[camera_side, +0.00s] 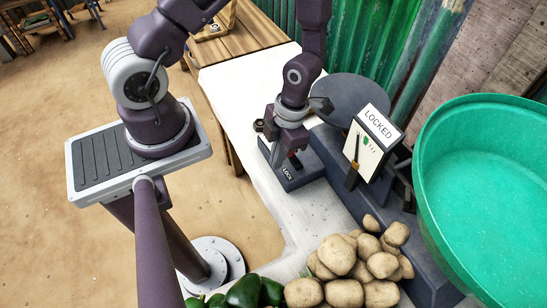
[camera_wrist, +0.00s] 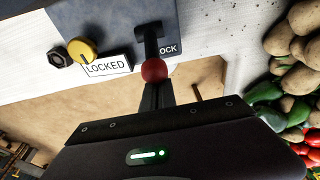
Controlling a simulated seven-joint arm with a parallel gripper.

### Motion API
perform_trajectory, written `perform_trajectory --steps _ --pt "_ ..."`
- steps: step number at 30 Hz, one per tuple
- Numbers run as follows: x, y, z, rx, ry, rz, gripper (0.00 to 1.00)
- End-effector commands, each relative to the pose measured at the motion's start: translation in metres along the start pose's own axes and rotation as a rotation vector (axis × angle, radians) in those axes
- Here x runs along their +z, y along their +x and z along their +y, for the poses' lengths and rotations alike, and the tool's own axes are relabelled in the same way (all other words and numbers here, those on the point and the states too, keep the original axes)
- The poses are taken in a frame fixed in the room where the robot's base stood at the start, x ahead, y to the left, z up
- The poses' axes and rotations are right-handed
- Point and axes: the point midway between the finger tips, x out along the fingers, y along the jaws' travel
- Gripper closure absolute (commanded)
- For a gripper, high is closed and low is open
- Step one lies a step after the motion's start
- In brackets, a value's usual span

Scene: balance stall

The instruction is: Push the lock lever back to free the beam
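The lock lever has a red knob (camera_wrist: 154,71) on a dark stem and slot (camera_wrist: 151,40) in the wrist view. It stands on the grey lock base (camera_side: 293,180), labelled LOCK, in the side view. My gripper (camera_wrist: 157,94) points down at the lever; its dark fingers look together, with their tips right at the knob. Whether they touch it is unclear. In the side view my gripper hides most of the lever. The panel on the balance reads LOCKED (camera_side: 378,123). The beam itself is not clearly seen.
A yellow knob (camera_wrist: 83,51) and a dark hex knob (camera_wrist: 60,54) sit beside the label. A dark round pan (camera_side: 350,95) stands behind my gripper. Potatoes (camera_side: 338,254) and green peppers (camera_side: 243,292) lie in front. A large green bowl (camera_side: 480,190) is at right.

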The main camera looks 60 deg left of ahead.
Motion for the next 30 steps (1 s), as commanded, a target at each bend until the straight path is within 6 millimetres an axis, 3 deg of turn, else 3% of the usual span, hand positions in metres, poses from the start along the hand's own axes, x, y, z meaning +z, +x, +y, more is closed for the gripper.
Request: perform_trajectory --steps 30 --pt "0.021 -0.012 0.0 0.002 0.001 0.005 1.0"
